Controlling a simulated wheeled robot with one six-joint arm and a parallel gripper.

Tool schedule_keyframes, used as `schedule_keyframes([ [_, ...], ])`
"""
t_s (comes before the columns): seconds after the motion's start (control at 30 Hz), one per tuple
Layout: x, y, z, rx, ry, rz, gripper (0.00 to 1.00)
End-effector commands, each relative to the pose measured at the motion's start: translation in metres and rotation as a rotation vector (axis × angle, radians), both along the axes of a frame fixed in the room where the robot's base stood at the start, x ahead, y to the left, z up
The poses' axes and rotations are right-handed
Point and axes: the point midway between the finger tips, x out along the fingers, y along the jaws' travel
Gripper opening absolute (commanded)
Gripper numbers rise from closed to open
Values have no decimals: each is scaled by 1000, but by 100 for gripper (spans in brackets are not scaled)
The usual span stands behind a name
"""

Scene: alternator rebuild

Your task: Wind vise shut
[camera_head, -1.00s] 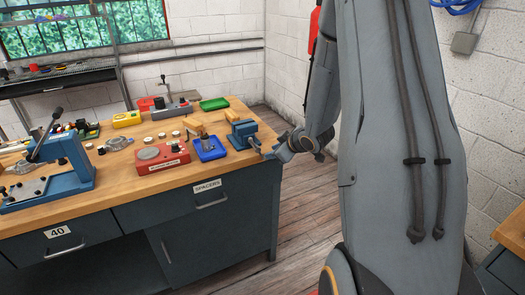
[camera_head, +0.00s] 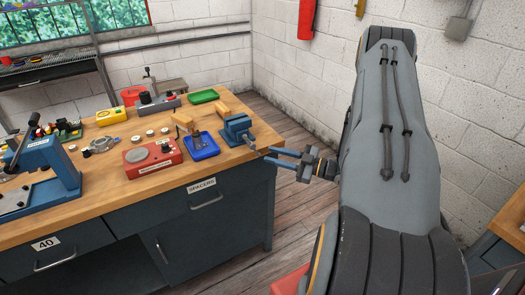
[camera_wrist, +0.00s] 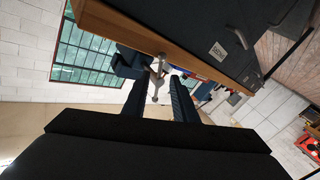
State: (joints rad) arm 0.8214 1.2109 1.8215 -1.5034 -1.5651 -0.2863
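A small blue vise (camera_head: 237,130) sits at the right front corner of the wooden bench. Its metal screw handle (camera_head: 249,140) sticks out past the bench edge. In the wrist view the vise body (camera_wrist: 128,62) is partly hidden by a finger, and the grey handle (camera_wrist: 157,80) shows between my two fingers. My gripper (camera_head: 268,155) points left at the handle from the right of the bench. The fingers also show in the wrist view (camera_wrist: 157,98), open, with gaps on both sides of the handle. I see no finger touching it.
The bench (camera_head: 110,200) also carries a blue tray (camera_head: 204,150) beside the vise, a red box (camera_head: 153,158), a green tray (camera_head: 203,96) and a blue press (camera_head: 48,178). Open floor (camera_head: 300,215) lies right of the bench; a white block wall stands behind.

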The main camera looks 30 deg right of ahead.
Motion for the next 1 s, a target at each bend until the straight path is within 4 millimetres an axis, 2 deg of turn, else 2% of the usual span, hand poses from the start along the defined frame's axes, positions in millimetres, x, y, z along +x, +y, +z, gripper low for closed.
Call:
schedule_keyframes([
  [0.1,15,14,1,1,2,3,26],
  [0.3,33,27,1,1,2,1,26],
  [0.67,38,31,0,0,2,-2,26],
  [0.83,38,30,0,0,2,-2,0],
  [1.0,38,30,0,2,2,-2,0],
])
